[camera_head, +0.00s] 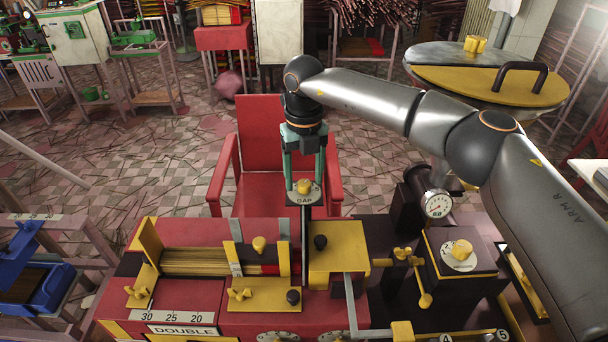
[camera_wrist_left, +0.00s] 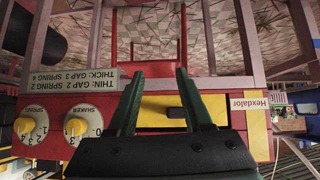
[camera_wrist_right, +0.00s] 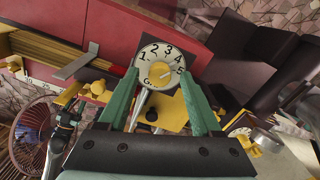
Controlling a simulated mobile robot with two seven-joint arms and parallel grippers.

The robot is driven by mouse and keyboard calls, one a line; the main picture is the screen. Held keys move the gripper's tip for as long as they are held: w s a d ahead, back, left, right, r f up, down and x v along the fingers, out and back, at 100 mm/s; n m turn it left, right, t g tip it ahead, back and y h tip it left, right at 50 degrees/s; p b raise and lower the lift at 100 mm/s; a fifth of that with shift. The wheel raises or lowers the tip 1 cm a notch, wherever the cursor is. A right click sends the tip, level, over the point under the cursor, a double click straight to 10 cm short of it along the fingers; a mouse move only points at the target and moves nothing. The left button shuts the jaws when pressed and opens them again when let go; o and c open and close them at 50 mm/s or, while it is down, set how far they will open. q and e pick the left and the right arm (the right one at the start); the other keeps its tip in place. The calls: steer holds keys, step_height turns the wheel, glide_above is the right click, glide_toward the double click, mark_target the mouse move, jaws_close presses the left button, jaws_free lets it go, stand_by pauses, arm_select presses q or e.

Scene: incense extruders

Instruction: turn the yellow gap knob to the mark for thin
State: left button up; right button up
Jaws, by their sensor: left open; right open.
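The yellow gap knob (camera_head: 304,187) sits on a round pale dial lettered GAP, standing up behind the red machine. In the right wrist view the knob (camera_wrist_right: 161,74) is at the centre of the dial, numbered 1 to 5; its exact setting is hard to read. My right gripper (camera_head: 303,174) points down over the dial, open, its two green fingers on either side of the knob with gaps. My left gripper (camera_wrist_left: 156,72) is open and empty, low in front of the red machine. A plate (camera_wrist_left: 72,80) reads upside down: THIN: GAP 2 SPRING 2, THICK: GAP 3 SPRING 4.
A red chair (camera_head: 262,135) stands behind the dial. Yellow blocks and small knobs (camera_head: 259,245) cover the machine top. A gauge (camera_head: 438,204) and another dial (camera_head: 459,250) stand to the right. The spring and shaker dials (camera_wrist_left: 76,126) show on the machine front.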

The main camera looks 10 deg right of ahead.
steer(key=shift+f, duration=0.3)
jaws_close()
stand_by(0.4)
